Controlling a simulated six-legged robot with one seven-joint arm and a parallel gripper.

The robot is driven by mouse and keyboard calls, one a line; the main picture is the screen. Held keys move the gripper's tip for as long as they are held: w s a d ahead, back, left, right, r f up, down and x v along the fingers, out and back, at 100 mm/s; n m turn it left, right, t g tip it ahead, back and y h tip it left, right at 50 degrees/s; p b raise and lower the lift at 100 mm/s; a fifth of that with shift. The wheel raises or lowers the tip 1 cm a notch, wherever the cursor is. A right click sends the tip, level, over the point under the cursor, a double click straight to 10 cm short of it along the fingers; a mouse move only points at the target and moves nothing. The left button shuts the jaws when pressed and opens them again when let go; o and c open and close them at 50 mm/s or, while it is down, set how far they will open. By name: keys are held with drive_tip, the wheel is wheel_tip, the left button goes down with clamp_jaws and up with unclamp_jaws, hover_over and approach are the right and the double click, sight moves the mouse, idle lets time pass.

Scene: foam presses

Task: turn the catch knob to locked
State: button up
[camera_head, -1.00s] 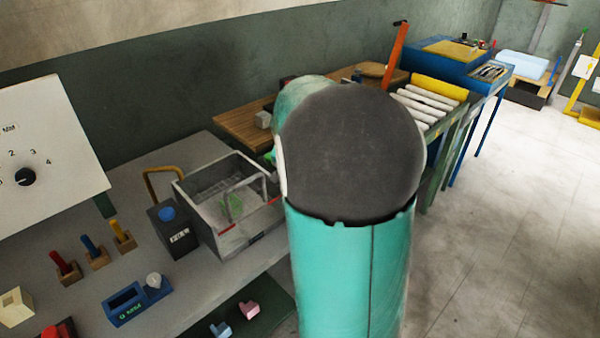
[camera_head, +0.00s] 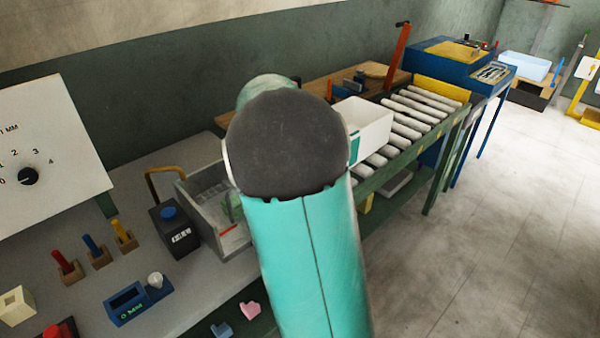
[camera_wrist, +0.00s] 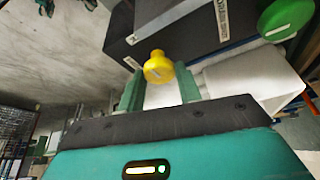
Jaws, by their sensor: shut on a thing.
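The yellow catch knob (camera_wrist: 158,68) shows in the wrist view, with a pale pointer mark on its round face. It stands out from a dark box-like body (camera_wrist: 185,28) with white labels. My gripper (camera_wrist: 159,74) has its two green fingers on either side of the knob, and it is shut on it. A white surface shows between the fingers below the knob. I cannot read whether the pointer is at locked. In the head view my arm hides the knob and most of the gripper.
A green round button (camera_wrist: 284,18) is right of the knob. A grey crate (camera_head: 215,225), a black box (camera_head: 175,232) and a dial board (camera_head: 50,140) are left. Open floor lies right.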

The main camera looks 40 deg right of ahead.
drive_tip(key=shift+m, duration=0.6)
drive_tip(key=o, duration=1)
drive_tip(key=shift+c, duration=0.2)
drive_tip(key=v, duration=1.3)
drive_tip(key=shift+w+r, duration=0.35)
drive_tip(key=shift+r, duration=0.05)
drive_tip(key=s+a+f+n+t+y, duration=0.2)
drive_tip(key=s+a+n+t, duration=0.1)
drive_tip(key=s+a+n, duration=0.6)
drive_tip(key=s+a+f+n+t+y, duration=0.2)
drive_tip(key=s+a+n+t, duration=0.1)
drive_tip(key=s+a+n, duration=0.7)
drive_tip(key=a+n, duration=0.3)
drive_tip(key=a, duration=0.3)
drive_tip(key=shift+a+t, duration=0.25)
drive_tip(key=shift+t, duration=0.15)
